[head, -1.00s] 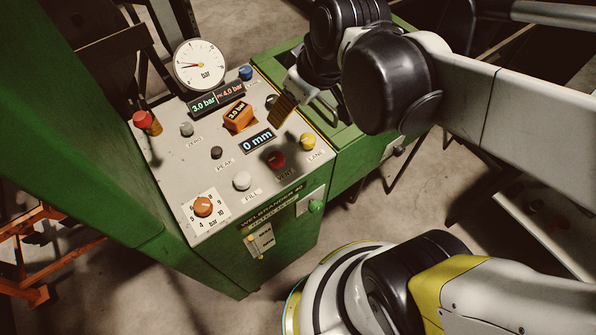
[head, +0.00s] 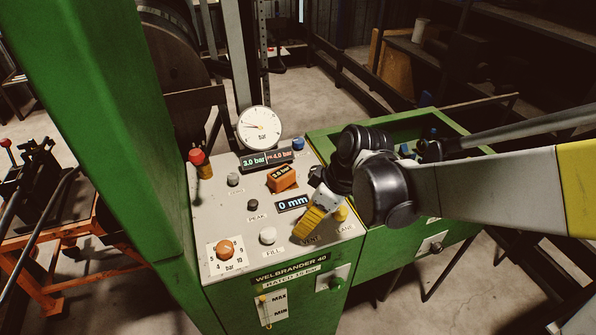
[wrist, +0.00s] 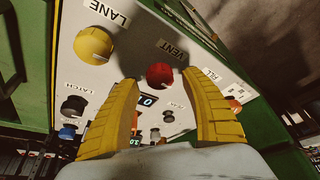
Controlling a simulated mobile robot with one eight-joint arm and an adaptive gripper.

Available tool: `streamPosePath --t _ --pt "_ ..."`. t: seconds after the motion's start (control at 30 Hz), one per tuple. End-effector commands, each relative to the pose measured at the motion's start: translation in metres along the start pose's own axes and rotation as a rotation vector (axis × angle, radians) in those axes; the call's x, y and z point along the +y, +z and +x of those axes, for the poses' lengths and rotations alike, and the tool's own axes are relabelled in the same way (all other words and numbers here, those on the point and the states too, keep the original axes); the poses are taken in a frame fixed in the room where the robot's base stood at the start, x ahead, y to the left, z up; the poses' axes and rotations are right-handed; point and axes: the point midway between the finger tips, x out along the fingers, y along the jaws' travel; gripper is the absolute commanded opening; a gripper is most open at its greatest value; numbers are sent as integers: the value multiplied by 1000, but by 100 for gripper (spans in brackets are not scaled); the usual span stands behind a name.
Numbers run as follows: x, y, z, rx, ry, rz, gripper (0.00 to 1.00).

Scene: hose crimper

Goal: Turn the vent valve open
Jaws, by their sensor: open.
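The vent valve is a red round knob (wrist: 160,76) with a VENT label (wrist: 171,49) beside it in the wrist view. My gripper (head: 306,228) is open. Its yellow ribbed fingers point down at the panel and hide the red knob in the head view, leaving part of the VENT label showing. In the wrist view the knob shows between the two fingertips, with one finger on each side. I cannot tell whether the fingers touch it.
The yellow LANE knob (wrist: 93,46) is close to one finger; it also shows in the head view (head: 341,214). The white FILL knob (head: 268,236), an orange dial (head: 224,249), an orange block (head: 281,179) and a red-topped post (head: 200,163) stand on the panel.

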Motion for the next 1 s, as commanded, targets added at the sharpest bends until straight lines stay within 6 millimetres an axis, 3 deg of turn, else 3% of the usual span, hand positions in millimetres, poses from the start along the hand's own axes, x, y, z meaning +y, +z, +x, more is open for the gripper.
streamPosePath --t 0.13,0.43,0.6,1.0 --pt "0 0 13 0 0 0 54" --pt "0 0 14 0 0 1 54" --pt "0 0 14 0 0 1 4" --pt "-1 0 14 -1 9 21 1"
